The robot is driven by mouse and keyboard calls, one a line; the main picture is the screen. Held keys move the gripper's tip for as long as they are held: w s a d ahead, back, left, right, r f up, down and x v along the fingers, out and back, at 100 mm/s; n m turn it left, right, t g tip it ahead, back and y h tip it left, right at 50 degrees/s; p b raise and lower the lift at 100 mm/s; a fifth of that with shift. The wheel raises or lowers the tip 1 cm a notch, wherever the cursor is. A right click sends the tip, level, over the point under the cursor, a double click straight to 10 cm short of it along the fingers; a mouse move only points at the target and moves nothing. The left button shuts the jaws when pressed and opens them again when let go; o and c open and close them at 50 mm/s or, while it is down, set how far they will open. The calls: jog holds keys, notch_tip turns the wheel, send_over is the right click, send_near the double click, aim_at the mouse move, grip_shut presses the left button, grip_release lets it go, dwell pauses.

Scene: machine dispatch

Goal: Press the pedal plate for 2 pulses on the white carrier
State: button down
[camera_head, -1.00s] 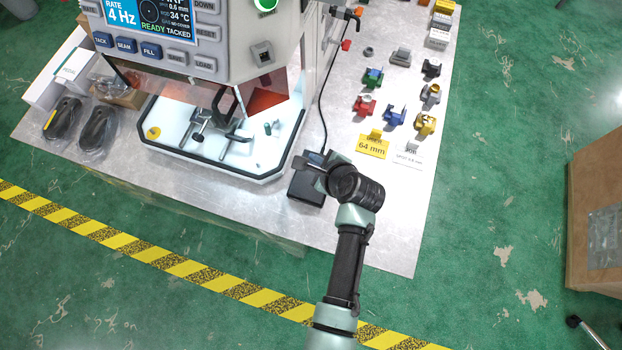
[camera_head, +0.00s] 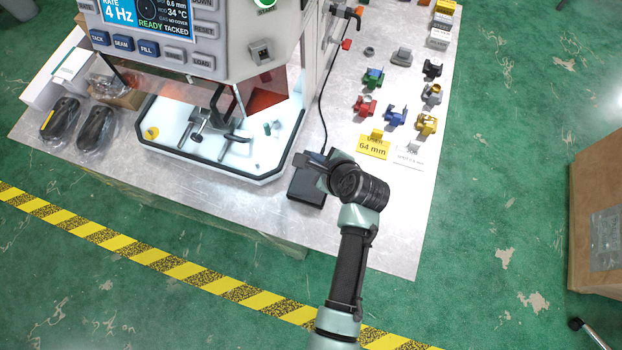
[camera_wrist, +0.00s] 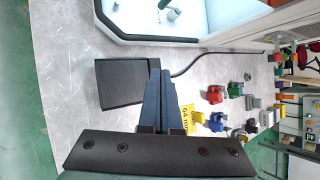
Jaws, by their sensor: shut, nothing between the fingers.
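The pedal plate is the black, flat-topped box (camera_head: 307,188) on the metal table in front of the machine, with a black cable running back from it. It also shows in the wrist view (camera_wrist: 120,82). My gripper (camera_head: 304,160) is shut and empty, above the back edge of the pedal in the head view. In the wrist view its closed dark fingers (camera_wrist: 157,86) overlap the pedal's right edge; contact cannot be told. The machine's screen (camera_head: 150,14) reads 4 Hz and READY TACKED. I cannot single out the white carrier; small pieces (camera_head: 270,128) lie on the machine's white bed.
Colored fixtures (camera_head: 395,116) and a yellow 64 mm sign (camera_head: 373,147) stand right of the pedal. The machine bed (camera_head: 212,160) is to its left. Bagged black items (camera_head: 95,128) lie far left. The table's front right is clear.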

jog(key=b, duration=0.6)
send_over(311, 179)
jog(key=s, duration=0.1)
jog(key=f, duration=0.4)
jog(key=d+f, duration=0.1)
jog(key=f, duration=0.1)
jog(key=shift+f, duration=0.3)
jog(key=shift+s+f+b, duration=0.1)
jog(key=shift+f+b, duration=0.35)
jog(key=shift+f, duration=0.45)
jog(key=shift+f, duration=0.1)
jog(key=shift+a+f, duration=0.1)
jog(key=shift+f, duration=0.2)
jog(key=shift+s+f+b, duration=0.25)
jog(key=shift+f+b, duration=0.1)
jog(key=shift+f, duration=0.4)
dwell(1.0)
jog(key=shift+r, duration=0.15)
jog(key=shift+w+r+p, duration=0.2)
jog(key=shift+r+p, duration=0.75)
jog(key=shift+p, duration=0.25)
jog(key=shift+r, duration=0.1)
jog(key=r+p, duration=0.4)
jog(key=p, duration=0.1)
jog(key=shift+w+r, duration=0.25)
jog(key=shift+r, duration=0.15)
